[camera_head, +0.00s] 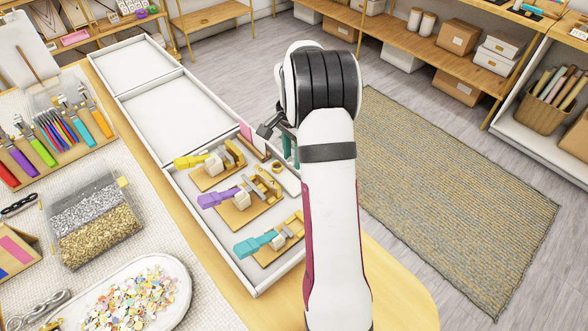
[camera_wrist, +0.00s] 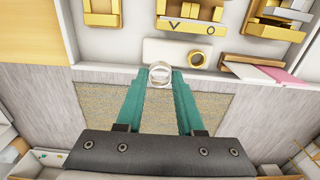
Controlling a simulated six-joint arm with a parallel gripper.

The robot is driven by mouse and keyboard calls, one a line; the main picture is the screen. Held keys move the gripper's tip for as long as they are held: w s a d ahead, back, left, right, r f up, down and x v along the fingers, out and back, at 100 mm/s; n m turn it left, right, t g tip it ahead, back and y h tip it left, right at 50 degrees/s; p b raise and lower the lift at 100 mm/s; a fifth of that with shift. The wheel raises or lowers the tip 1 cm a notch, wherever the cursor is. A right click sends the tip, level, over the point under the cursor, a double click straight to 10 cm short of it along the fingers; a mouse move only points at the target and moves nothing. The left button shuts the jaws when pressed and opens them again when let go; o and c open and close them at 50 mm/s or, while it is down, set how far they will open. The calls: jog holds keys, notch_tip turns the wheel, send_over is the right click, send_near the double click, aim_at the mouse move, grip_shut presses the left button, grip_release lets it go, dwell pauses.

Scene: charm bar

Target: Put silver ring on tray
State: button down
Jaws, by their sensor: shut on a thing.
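My gripper (camera_wrist: 161,84), with two teal fingers, is shut on a silver ring (camera_wrist: 160,68) at its fingertips in the wrist view. A small white tray (camera_wrist: 170,48) with rounded corners lies just beyond the fingertips, and the silver ring overlaps its near left edge in the picture. I cannot tell the height between ring and tray. A gold ring (camera_wrist: 197,59) sits on the tray's right part. In the head view my gripper (camera_head: 290,150) is partly behind my arm, above the small white tray (camera_head: 288,180); the silver ring is hidden there.
Wooden stands with yellow (camera_head: 188,162), purple (camera_head: 215,199) and teal (camera_head: 253,244) handles fill the white bin left of the tray. A pink piece (camera_head: 246,130) lies near the bin's far end. The two bin sections (camera_head: 178,110) farther back are empty.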

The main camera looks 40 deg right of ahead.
jog(key=shift+f, duration=2.55)
jog(key=shift+f, duration=1.45)
dwell(0.5)
jog(key=shift+c, duration=2.2)
grip_release()
notch_tip(320, 180, up, 16)
